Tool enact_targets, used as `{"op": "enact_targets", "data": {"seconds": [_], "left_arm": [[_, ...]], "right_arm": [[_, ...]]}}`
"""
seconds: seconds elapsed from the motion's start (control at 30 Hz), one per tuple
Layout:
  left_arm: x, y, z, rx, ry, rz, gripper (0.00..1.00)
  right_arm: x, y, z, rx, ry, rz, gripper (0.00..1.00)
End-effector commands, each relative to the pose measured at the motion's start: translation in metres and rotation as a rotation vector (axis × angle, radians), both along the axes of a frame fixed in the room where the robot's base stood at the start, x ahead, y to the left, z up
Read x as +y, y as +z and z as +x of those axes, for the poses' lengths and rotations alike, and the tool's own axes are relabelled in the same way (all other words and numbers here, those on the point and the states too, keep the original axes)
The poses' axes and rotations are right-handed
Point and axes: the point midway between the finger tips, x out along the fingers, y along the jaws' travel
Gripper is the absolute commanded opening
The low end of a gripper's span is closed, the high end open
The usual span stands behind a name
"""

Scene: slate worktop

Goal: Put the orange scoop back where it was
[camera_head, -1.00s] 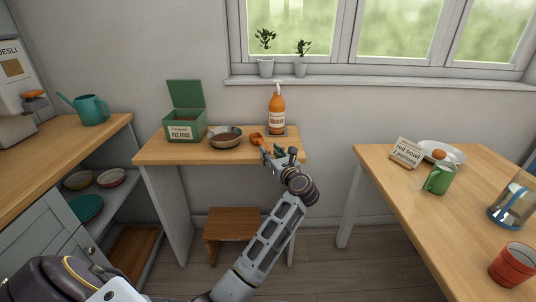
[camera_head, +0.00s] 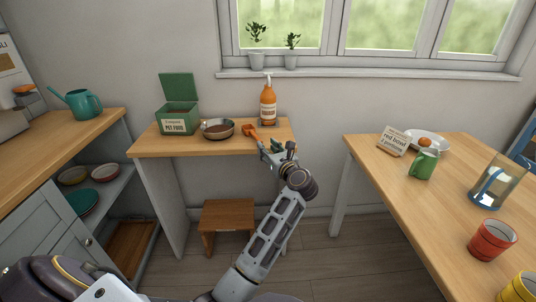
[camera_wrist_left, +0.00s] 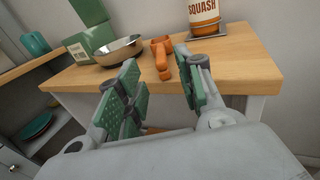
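The orange scoop (camera_head: 250,131) lies on the small wooden table, right of the metal bowl (camera_head: 218,129). In the left wrist view the scoop (camera_wrist_left: 161,58) lies just beyond my fingers, its handle pointing toward me. My left gripper (camera_head: 268,152) is at the table's front edge. Its green-padded fingers are apart in the left wrist view (camera_wrist_left: 160,92), with nothing held between them. The green pet food box (camera_head: 179,119) stands left of the bowl with its lid raised; its inside is hidden. The bowl holds brown contents. My right gripper is not in view.
An orange squash bottle (camera_head: 268,102) stands on a dark tray behind the scoop. A wooden stool (camera_head: 228,215) is under the small table (camera_head: 160,147). A table at right holds a green mug (camera_head: 422,164), a sign, a plate, a jug and cups.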

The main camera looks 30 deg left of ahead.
Motion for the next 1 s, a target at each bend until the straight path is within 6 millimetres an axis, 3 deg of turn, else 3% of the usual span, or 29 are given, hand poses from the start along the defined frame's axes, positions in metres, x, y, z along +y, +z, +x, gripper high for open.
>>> {"op": "enact_targets", "data": {"seconds": [0.33,0.57,0.77,1.0], "left_arm": [[-0.001,0.003,0.0,0.001,-0.016,0.037,0.37],[-0.012,0.021,-0.002,0.011,-0.095,0.216,0.37],[-0.036,0.041,-0.005,0.039,-0.199,0.469,0.37],[-0.077,0.053,-0.013,0.094,-0.324,0.784,0.37]], "right_arm": [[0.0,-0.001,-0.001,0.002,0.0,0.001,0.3],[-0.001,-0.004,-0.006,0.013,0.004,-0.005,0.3],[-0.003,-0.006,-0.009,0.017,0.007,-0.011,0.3],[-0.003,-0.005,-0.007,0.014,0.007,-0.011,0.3]]}}
